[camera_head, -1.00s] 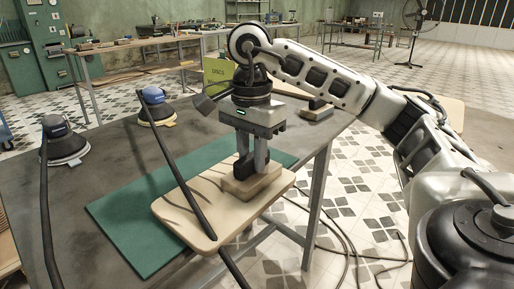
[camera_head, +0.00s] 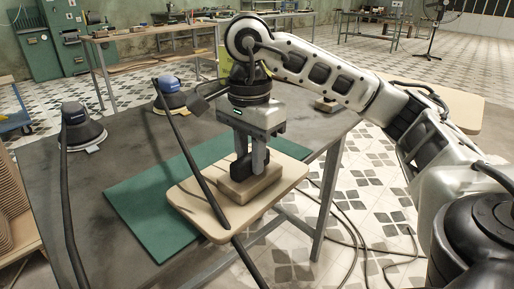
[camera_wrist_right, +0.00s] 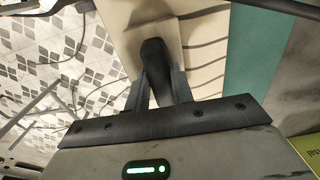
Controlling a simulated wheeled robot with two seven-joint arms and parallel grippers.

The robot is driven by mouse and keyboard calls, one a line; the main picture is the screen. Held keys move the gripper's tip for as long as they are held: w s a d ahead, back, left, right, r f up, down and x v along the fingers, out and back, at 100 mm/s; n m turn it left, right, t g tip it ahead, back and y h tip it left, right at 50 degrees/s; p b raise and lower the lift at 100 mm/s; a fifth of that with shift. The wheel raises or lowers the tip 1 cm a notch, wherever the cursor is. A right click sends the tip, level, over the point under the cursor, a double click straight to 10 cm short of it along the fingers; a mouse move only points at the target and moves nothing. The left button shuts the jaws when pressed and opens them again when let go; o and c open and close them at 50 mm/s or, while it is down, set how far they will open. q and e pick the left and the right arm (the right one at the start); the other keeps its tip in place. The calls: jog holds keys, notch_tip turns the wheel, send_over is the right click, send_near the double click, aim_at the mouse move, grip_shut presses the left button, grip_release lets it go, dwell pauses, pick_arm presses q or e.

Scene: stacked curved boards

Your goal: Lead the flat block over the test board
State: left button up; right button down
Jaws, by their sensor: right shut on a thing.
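The flat block (camera_head: 238,191) is tan with a black grip on top. It lies flat on the pale test board (camera_head: 205,215), toward the board's right part. My right gripper (camera_head: 251,163) points down and is shut on the black grip. In the right wrist view the fingers (camera_wrist_right: 163,88) clasp the grip, with the block (camera_wrist_right: 152,38) beyond them. The board (camera_wrist_right: 203,50) there carries several dark curved streaks beside the block. The block's underside is hidden. My left gripper is not in view.
The board overlaps a green mat (camera_head: 140,217) on the dark table (camera_head: 60,185) and reaches past its edge. Two sanders (camera_head: 82,128) (camera_head: 170,95) with black hoses stand at the left; one hose crosses before the board. Stacked curved boards (camera_head: 12,205) stand at far left.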

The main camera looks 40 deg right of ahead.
aim_at(233, 166)
jog(key=shift+a+f, duration=0.15)
jog(key=shift+a, duration=0.15)
jog(key=shift+s+a+p, duration=0.15)
jog(key=shift+a+p, duration=0.2)
jog(key=shift+a, duration=1.3)
jog(key=shift+a, duration=0.1)
jog(key=shift+a, duration=0.25)
jog(key=shift+s+a, duration=0.15)
jog(key=shift+a, duration=1.1)
jog(key=shift+f, duration=0.1)
jog(key=shift+a, duration=0.1)
jog(key=shift+s+a+p, duration=0.15)
jog(key=shift+a+p, duration=0.2)
jog(key=shift+a, duration=1.2)
